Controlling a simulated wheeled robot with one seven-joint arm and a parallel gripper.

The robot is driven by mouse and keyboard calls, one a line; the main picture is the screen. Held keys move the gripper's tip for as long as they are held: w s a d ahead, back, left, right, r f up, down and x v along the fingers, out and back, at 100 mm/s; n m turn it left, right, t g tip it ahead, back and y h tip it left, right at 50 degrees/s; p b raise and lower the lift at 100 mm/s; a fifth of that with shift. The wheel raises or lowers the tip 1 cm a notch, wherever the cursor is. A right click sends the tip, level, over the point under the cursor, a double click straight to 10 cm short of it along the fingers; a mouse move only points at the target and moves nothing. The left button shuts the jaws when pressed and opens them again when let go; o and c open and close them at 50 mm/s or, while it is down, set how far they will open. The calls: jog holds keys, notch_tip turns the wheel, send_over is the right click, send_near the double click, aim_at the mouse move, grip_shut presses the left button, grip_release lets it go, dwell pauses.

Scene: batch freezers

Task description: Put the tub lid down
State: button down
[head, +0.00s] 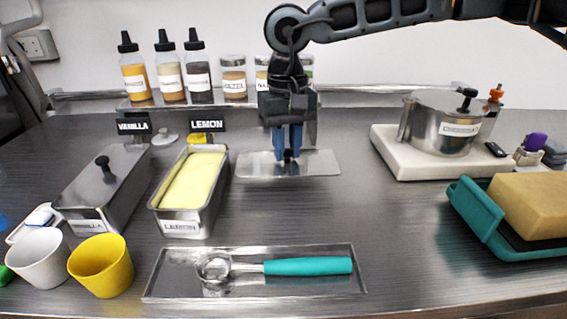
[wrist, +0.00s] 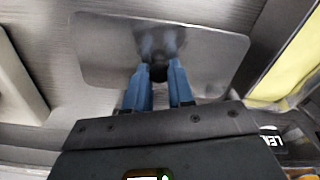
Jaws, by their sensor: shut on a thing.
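The tub lid (head: 314,164) is a flat steel plate with a small black knob. My gripper (head: 288,150) is shut on the knob, with its blue fingers pointing down. The lid is level, at or just above the steel counter right of the lemon tub; I cannot tell whether it touches. The wrist view shows the lid (wrist: 205,60) and my gripper (wrist: 160,78) at the knob. The open lemon tub (head: 179,226) holds pale yellow ice cream. The vanilla tub (head: 103,183) to its left has its lid on.
In front lies a steel tray (head: 340,289) with a teal-handled scoop (head: 307,266). A white slab (head: 385,150) with a steel pot (head: 440,125) stands right. A teal holder (head: 478,208) with a yellow block is front right. Cups (head: 101,268) stand front left. Bare counter lies between lid and tray.

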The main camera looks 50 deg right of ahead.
aim_at(283, 165)
jog(key=shift+w+a+f, duration=0.15)
jog(key=shift+w+f, duration=0.15)
jog(key=shift+w, duration=0.05)
jog(key=shift+f, duration=1.9)
jog(key=shift+f, duration=0.2)
jog(key=c, duration=1)
grip_release()
jog(key=shift+o, duration=0.2)
jog(key=shift+r, duration=0.1)
notch_tip(283, 165, up, 12)
jog(key=shift+r, duration=0.15)
